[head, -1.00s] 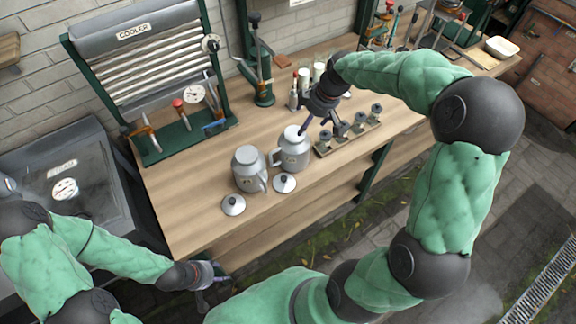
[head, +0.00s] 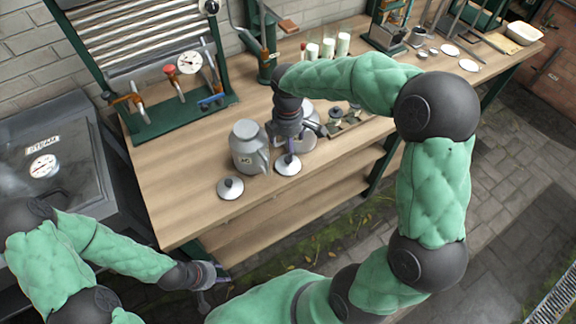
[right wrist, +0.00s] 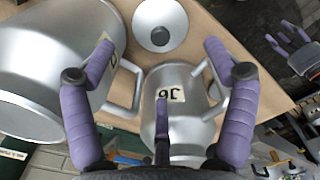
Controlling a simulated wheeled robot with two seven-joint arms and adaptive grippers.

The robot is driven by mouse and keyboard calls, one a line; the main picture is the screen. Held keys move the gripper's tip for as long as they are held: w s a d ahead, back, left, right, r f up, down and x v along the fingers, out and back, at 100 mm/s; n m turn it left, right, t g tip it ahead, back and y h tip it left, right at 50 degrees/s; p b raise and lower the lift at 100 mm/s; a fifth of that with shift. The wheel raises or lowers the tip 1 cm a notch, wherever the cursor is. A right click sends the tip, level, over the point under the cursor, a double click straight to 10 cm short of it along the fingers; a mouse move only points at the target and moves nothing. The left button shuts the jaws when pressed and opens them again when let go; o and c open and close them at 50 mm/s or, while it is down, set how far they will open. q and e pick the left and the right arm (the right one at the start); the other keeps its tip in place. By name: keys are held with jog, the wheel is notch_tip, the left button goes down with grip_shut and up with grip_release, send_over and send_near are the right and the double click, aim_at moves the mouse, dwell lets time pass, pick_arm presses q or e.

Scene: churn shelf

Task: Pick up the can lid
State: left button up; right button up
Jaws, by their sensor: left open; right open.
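Two round grey lids with dark knobs lie on the wooden bench. The left lid (head: 230,187) lies clear; the right lid (head: 288,164) lies under my right gripper (head: 289,152). The wrist view also shows a large can (right wrist: 45,65) and a labelled can (right wrist: 178,105). My left gripper (head: 216,280) is open and empty, off the bench's front edge.
The cooler (head: 150,60) stands at the back left of the bench (head: 180,205). White-filled glasses (head: 328,47) stand at the back. A rack with dark-knobbed pieces (head: 345,122) lies right of the cans.

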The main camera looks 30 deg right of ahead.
notch_tip(320, 180, down, 9)
jog(key=b, duration=0.3)
jog(key=shift+f, duration=0.1)
jog(key=shift+c, duration=0.3)
